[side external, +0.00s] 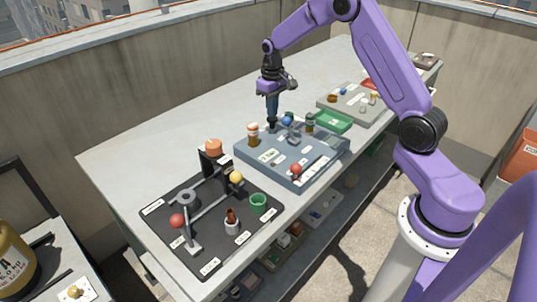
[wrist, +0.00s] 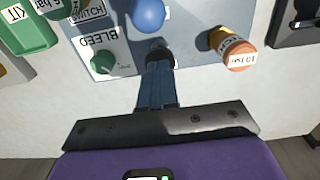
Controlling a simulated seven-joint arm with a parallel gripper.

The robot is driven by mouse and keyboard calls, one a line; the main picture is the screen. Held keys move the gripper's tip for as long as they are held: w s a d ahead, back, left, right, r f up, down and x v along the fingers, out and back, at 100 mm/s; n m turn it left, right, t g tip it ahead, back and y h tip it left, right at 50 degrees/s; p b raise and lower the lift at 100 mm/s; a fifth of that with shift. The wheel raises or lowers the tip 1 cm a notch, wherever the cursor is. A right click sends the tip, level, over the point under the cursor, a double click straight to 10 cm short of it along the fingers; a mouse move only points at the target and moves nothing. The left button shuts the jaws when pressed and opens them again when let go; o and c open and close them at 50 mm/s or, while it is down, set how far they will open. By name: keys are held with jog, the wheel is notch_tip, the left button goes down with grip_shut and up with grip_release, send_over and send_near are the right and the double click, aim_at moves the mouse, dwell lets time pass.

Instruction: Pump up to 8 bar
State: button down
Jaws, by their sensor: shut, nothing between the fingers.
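A blue-grey panel box (side external: 262,172) sits mid-bench with several fittings and white labels. My gripper (side external: 272,125) is shut and empty, pointing down at the box's far left edge. In the wrist view the dark fingertips (wrist: 158,57) are together just below a blue ball knob (wrist: 148,14); contact is unclear. A green knob (wrist: 103,61) by a BLEED label is left of them. An orange-capped fitting marked 10 bar (wrist: 240,54) is right. A green-topped piece marked 6 bar (wrist: 48,6) is at the top left. A red ball (side external: 296,169) is at the box's front. No readable pressure gauge shows.
A green tray (side external: 332,121) and a grey panel (side external: 350,104) are beyond the box. The bench's far left is clear.

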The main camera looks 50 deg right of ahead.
jog(key=shift+f, duration=1.5)
jog(key=shift+r, duration=1.9)
jog(key=shift+f, duration=1.75)
jog(key=shift+r, duration=1.75)
